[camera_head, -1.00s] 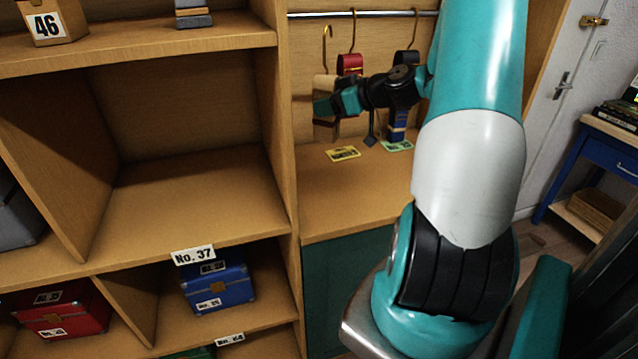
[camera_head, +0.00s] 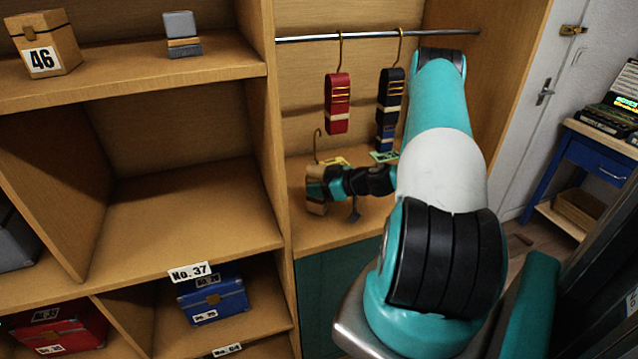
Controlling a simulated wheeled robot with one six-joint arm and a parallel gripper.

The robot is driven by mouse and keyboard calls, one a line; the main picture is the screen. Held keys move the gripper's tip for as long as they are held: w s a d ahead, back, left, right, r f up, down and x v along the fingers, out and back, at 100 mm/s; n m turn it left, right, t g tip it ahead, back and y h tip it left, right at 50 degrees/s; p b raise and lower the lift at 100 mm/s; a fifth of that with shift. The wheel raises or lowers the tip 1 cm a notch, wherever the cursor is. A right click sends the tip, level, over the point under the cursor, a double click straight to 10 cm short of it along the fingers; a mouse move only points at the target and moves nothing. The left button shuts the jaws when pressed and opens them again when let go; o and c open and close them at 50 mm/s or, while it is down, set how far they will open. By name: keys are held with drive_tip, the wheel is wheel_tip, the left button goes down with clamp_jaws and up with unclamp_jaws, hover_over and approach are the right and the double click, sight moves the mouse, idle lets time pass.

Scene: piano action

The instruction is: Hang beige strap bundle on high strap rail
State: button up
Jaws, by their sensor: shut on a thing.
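The beige strap bundle (camera_head: 317,209) is in my gripper (camera_head: 316,187), low in the right-hand bay. Its brass hook (camera_head: 317,143) sticks up above the gripper, well below the rail and apart from it. The fingers cover the middle of the bundle. The high strap rail (camera_head: 300,38) is a metal bar across the top of the bay. A red strap bundle (camera_head: 338,108) and a black strap bundle (camera_head: 391,88) hang from it by hooks. The rail's left part is free.
A blue strap piece (camera_head: 384,132) shows below the black bundle, partly behind my arm. Yellow (camera_head: 336,161) and green (camera_head: 384,156) labels lie on the bay's shelf. An upright wooden divider (camera_head: 262,130) bounds the bay on the left.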

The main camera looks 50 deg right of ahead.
drive_tip(key=shift+f+b, duration=0.3)
drive_tip(key=shift+b, duration=0.05)
drive_tip(key=o, duration=1)
drive_tip(key=shift+r, duration=0.2)
drive_tip(key=shift+s+d, duration=0.1)
drive_tip(key=shift+b+v, duration=2.15)
drive_tip(key=shift+v, duration=3.75)
